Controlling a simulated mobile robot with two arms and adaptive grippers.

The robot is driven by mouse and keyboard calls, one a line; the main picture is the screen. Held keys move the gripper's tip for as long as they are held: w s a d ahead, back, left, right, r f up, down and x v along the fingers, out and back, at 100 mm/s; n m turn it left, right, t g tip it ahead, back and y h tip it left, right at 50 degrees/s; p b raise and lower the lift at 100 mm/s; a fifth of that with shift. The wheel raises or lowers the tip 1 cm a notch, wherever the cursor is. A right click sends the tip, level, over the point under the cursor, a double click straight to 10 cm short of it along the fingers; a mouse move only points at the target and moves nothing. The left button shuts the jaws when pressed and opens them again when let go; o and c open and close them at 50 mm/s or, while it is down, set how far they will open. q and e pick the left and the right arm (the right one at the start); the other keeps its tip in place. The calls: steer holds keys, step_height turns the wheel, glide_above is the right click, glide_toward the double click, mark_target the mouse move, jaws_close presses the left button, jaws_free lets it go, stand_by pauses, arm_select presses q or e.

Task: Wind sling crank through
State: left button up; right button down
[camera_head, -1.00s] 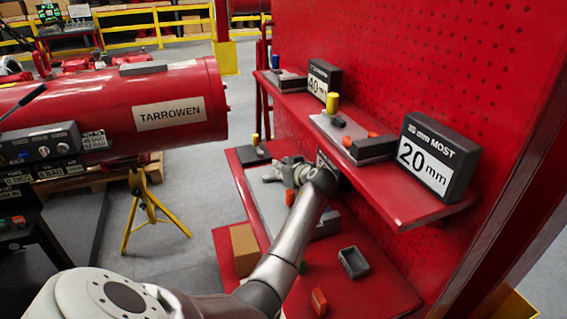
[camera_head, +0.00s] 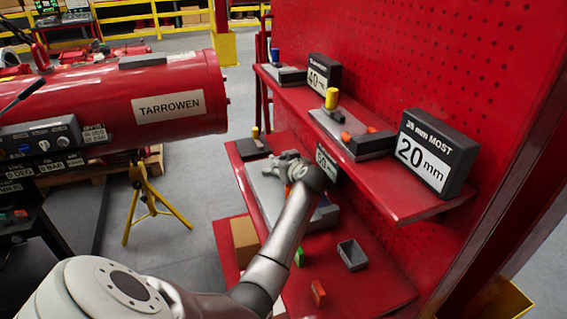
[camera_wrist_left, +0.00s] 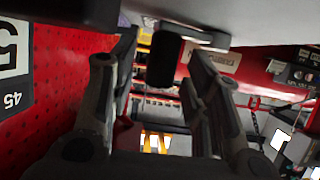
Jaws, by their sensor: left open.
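My left gripper (camera_head: 282,162) reaches over the lower red shelf, above a grey plate (camera_head: 262,196). In the left wrist view my left gripper (camera_wrist_left: 160,75) is open, its two fingers spread apart. A dark rounded upright piece (camera_wrist_left: 166,62), perhaps a crank handle, shows between the fingers, below a grey bar (camera_wrist_left: 200,36). I cannot tell whether the fingers touch it. In the head view my wrist and gripper hide this piece, so I cannot make out the sling crank there. My right gripper is not in view.
Upper red shelf (camera_head: 395,203) overhangs the lower shelf and holds a 20 mm box (camera_head: 433,152), a 40 mm box (camera_head: 323,73) and a yellow-knobbed device (camera_head: 332,99). A small grey bin (camera_head: 352,255) and orange block (camera_head: 318,292) lie on the lower shelf.

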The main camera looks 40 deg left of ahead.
arm_select(q)
steer(key=v, duration=1.2)
steer(key=shift+s+f, duration=0.1)
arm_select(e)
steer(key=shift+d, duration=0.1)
